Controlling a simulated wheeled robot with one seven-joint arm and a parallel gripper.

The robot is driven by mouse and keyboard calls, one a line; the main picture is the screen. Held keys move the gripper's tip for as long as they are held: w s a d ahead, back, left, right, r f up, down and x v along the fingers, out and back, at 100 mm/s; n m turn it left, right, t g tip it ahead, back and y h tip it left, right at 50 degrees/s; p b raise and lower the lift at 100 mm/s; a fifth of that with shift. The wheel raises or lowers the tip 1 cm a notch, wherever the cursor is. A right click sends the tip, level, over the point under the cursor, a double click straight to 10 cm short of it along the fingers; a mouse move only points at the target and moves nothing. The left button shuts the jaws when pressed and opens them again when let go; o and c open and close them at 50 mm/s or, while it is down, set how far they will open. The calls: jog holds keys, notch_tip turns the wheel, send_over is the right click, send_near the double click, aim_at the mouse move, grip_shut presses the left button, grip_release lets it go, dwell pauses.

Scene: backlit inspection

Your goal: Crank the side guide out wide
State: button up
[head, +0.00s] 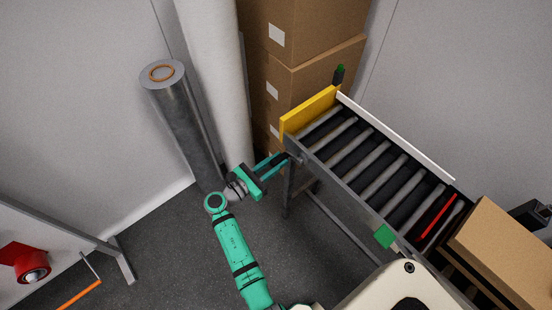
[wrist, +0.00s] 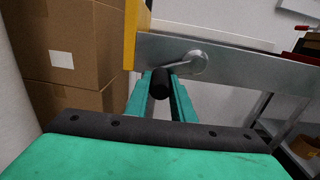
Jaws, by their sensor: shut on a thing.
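The crank shows in the wrist view as a black handle (wrist: 160,83) on a grey arm that runs right to a round hub (wrist: 196,63) on the conveyor's side plate. My gripper (wrist: 161,88) is shut on the black handle, one teal finger on each side. In the head view my gripper (head: 284,158) reaches the near side of the conveyor below the yellow end plate (head: 309,113); the crank is too small to make out there. The side guide appears to be the long white rail (head: 395,136) along the far side of the rollers. It also shows in the wrist view (wrist: 215,34).
Stacked cardboard boxes (head: 262,75) stand behind the conveyor, close to the left in the wrist view. A grey roll (head: 185,125) leans left of my arm. A carton (head: 505,250) sits at the conveyor's right end. A red strip (head: 438,216) lies across the rollers. Floor is clear below.

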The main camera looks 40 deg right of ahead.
jog(key=shift+s+d+f, duration=0.15)
jog(key=shift+s+f, duration=0.4)
jog(key=shift+f, duration=0.25)
jog(key=shift+s+d+f, duration=0.1)
jog(key=shift+s+f, duration=0.35)
jog(key=shift+s, duration=0.25)
jog(key=shift+s+f, duration=0.45)
jog(key=shift+s, duration=0.2)
